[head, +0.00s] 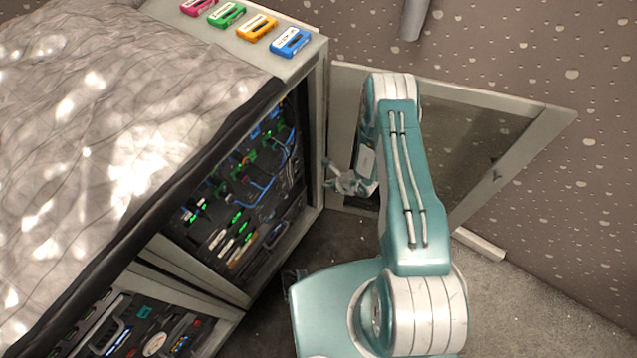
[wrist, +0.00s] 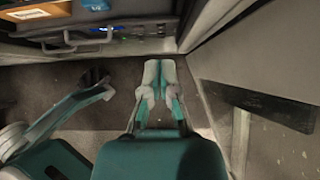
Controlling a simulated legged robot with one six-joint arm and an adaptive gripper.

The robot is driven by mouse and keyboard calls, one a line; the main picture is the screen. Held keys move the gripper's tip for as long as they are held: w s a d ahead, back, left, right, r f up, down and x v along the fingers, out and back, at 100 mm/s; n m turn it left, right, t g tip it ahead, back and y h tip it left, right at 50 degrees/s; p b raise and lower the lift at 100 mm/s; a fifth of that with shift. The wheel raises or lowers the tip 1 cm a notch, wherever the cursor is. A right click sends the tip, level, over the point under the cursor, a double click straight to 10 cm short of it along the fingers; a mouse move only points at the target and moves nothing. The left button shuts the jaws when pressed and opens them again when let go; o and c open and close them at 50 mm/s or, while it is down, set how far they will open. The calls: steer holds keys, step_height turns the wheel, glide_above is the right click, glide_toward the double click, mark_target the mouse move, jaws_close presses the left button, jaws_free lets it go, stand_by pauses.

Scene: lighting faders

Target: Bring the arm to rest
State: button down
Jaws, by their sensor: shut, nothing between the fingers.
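My arm (head: 412,180), teal and white, rises from my body at the lower right of the head view and bends over at its top. My gripper (head: 330,180) hangs below the bend, between the open cabinet front and the open door. In the wrist view my gripper (wrist: 158,75) is shut with its two pads together and nothing between them. It points toward the dark floor near the base of the cabinet (wrist: 120,45) and appears to touch nothing.
The cabinet (head: 316,140) stands open at left, with lit electronics inside. Its glass-panelled door (head: 545,125) stands open behind my arm. A crumpled grey cover (head: 130,130) lies on top, beside several coloured labelled pieces (head: 290,42). Carpet (head: 520,300) is clear at lower right.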

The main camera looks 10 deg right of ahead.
steer(key=shift+s+d+r, duration=0.2)
steer(key=shift+s+r, duration=0.2)
steer(key=shift+r, duration=0.05)
steer(key=shift+d, duration=0.1)
steer(key=w+a+r+n+y, duration=0.1)
steer(key=w+a+r+n, duration=0.15)
steer(key=r, duration=0.65)
steer(key=w+a+r+n+g+y, duration=0.1)
steer(key=r+n, duration=0.3)
steer(key=r, duration=0.5)
steer(key=w+a+r+n+y, duration=0.1)
steer(key=a+r+n, duration=0.15)
steer(key=r, duration=0.65)
steer(key=s+r+n+g+h, duration=0.1)
steer(key=s+r+n, duration=0.25)
steer(key=r, duration=0.45)
steer(key=s+r+n+g, duration=0.1)
steer(key=s+r+n, duration=0.2)
steer(key=r+n, duration=0.35)
steer(key=s+d+r+n+t+h, duration=0.1)
steer(key=s+d+r+n+h, duration=0.2)
steer(key=s+r, duration=0.5)
steer(key=s+d+r+n+t+h, duration=0.2)
steer(key=s+d+r+n+h, duration=0.2)
steer(key=s+r, duration=0.4)
steer(key=s+n, duration=0.1)
steer(key=s, duration=0.3)
steer(key=shift+s+d+h, duration=0.25)
steer(key=shift+s+h, duration=0.1)
steer(key=shift+h, duration=0.05)
